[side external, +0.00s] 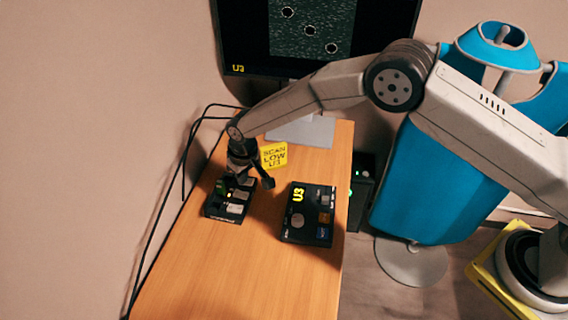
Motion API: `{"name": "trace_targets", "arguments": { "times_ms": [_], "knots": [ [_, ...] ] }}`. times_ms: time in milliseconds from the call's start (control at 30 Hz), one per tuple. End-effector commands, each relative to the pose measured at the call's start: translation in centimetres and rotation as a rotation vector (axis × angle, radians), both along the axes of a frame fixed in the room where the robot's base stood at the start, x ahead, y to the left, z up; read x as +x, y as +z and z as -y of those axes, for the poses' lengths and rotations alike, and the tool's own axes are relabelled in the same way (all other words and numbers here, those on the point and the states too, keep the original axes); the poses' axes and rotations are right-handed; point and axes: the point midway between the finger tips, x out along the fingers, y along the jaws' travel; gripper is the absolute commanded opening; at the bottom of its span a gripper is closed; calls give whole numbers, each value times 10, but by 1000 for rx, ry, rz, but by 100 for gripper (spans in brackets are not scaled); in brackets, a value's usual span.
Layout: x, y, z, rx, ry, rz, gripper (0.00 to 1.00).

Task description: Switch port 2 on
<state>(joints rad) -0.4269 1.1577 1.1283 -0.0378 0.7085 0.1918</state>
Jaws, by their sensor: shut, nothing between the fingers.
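A small dark box with a row of light switches or ports (239,209) lies on the left part of the wooden desk. I cannot read its port numbers; a small light shows near its middle. My gripper (232,187) is shut and empty, pointing down over the left part of this box. It hides part of the box's top, and I cannot tell whether it touches. A second dark box marked U3 (296,222), with several coloured keys, lies to the right, apart from my gripper.
A yellow note reading "SCAN LOW U3" (274,155) stands behind my gripper. A monitor (312,40) on a grey base (312,131) stands at the back. Black cables (183,165) run along the desk's left side. The front of the desk (230,275) is clear.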

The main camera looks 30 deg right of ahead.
Motion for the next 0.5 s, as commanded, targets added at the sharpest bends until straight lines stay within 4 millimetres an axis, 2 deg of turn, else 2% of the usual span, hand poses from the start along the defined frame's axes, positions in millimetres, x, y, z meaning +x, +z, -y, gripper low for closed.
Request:
{"name": "trace_targets", "arguments": {
  "times_ms": [300, 500],
  "knots": [
    [0, 18, 0, 0, 0, 1, 0],
    [0, 22, 0, 0, 0, 0, 0]
  ]
}}
